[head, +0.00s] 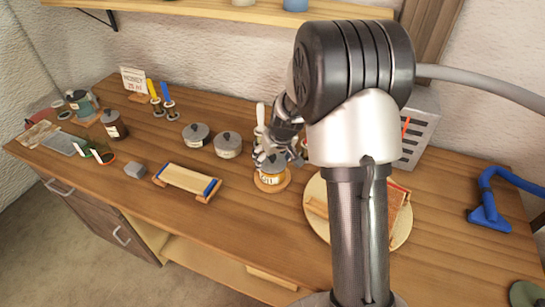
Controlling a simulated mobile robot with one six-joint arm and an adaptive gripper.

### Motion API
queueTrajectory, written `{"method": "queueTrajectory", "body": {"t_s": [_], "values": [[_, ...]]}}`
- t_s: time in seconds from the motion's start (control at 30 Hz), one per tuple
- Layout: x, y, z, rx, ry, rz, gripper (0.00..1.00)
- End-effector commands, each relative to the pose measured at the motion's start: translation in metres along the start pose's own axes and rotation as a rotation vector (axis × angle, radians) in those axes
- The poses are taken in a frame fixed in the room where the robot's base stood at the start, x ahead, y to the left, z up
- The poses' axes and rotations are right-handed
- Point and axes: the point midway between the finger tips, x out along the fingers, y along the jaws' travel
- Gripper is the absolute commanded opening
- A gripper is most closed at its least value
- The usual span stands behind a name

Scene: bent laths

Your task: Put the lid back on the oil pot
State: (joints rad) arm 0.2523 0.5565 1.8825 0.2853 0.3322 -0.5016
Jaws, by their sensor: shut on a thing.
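The oil pot (268,180), a small jar with a yellowish label, stands on a round wooden coaster (271,188) near the middle of the bench. A dark grey lid (270,162) is at the pot's mouth, right below my gripper. My gripper (275,155) points down over the pot and is shut on the lid. The fingertips are small and partly blend with the lid, so I cannot tell whether the lid is fully seated or a little above the rim. My arm hides the bench just right of the pot.
Two grey lidded pots (228,145) stand left of the oil pot. A wooden rack with blue ends (188,180) lies front left. A round board (318,225) is partly behind my arm, with a grey slotted box (419,130) beyond.

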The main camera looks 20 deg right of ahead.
Motion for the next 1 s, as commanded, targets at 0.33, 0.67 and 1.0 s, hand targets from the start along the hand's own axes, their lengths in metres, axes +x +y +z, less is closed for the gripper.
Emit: {"method": "queueTrajectory", "body": {"t_s": [0.33,0.67,1.0], "values": [[0.0001,0.0,-0.0001,0.0,0.0,0.0,0.58],[0.0002,0.0,0.0001,0.0,0.0,0.0,0.87],[0.0003,-0.0001,0.0002,0.0,0.0,0.0,0.96]]}}
